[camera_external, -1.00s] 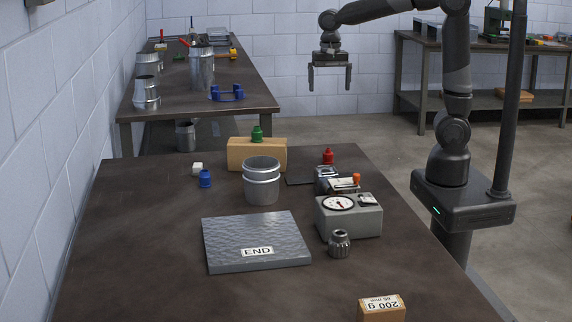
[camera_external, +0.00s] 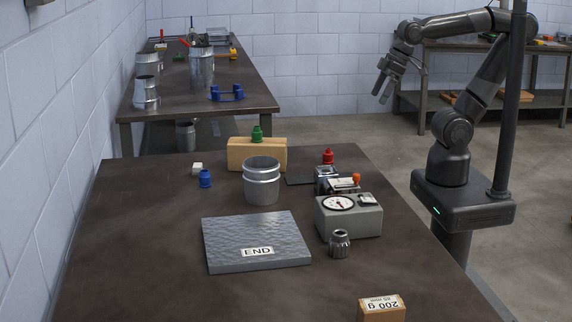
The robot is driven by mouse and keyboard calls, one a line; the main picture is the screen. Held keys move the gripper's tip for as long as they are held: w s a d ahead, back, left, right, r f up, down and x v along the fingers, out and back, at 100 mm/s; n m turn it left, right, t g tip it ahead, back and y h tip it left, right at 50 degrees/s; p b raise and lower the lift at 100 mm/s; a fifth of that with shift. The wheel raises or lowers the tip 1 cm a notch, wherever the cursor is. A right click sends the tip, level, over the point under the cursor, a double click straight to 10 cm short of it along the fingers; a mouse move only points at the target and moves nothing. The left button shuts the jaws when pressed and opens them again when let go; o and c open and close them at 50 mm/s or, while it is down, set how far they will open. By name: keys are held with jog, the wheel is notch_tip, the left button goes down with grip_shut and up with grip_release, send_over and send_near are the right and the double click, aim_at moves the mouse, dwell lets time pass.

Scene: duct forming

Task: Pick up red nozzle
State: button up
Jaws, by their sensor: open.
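The red nozzle (camera_external: 328,157) is small and stands upright towards the back right of the near table, behind a small metal device (camera_external: 334,182). My gripper (camera_external: 384,91) is in the air, above and to the right of the red nozzle and well apart from it. It is tilted, with its fingers pointing down and to the left. It is open and nothing shows between its fingers.
Near the nozzle are a grey box with a dial (camera_external: 349,216), a metal duct piece (camera_external: 261,181) and a wooden block (camera_external: 257,154) with a green nozzle (camera_external: 257,134) on it. A slab marked END (camera_external: 256,240) lies in front. The table's left side (camera_external: 130,235) is clear.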

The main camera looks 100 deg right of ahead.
jog(key=shift+s+a+f+n+t, duration=0.3)
jog(key=shift+s+a+n, duration=0.35)
jog(key=shift+n, duration=0.25)
jog(key=shift+d, duration=0.1)
jog(key=c, duration=0.9)
